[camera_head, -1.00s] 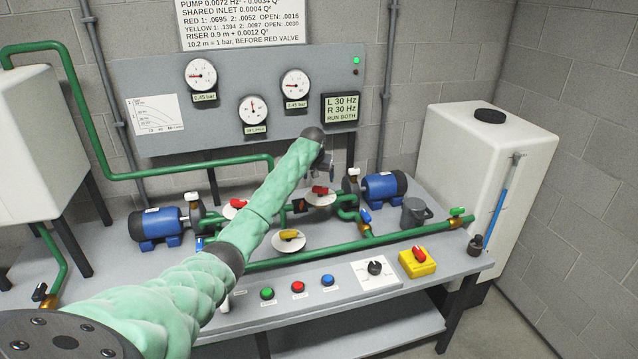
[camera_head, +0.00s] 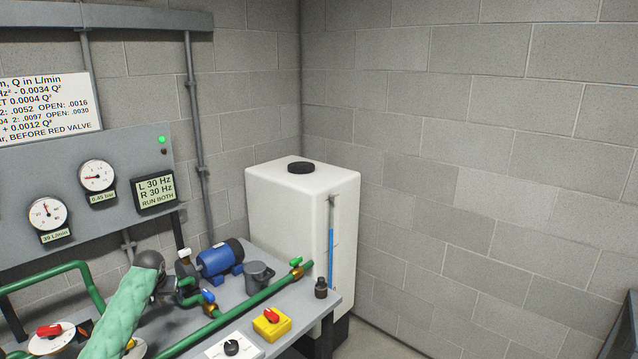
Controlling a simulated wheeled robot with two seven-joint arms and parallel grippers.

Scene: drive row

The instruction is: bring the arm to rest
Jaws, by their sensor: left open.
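My left arm, in a pale green sleeve, comes up from the lower left edge of the head view. Its dark wrist is in front of the bench, below the gauge panel. My left gripper (camera_head: 165,288) is small and partly hidden behind the wrist, near the green pipework left of the blue pump motor. It is open, and I see nothing held in it. Whether it touches the pipework I cannot tell. My right gripper is out of view.
The grey bench (camera_head: 312,318) carries a blue pump motor (camera_head: 221,258), a grey jug (camera_head: 259,276), a yellow switch box (camera_head: 271,325) and green pipes. A white tank (camera_head: 285,215) stands behind its right end. The gauge panel (camera_head: 130,150) is at left. Open space lies right.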

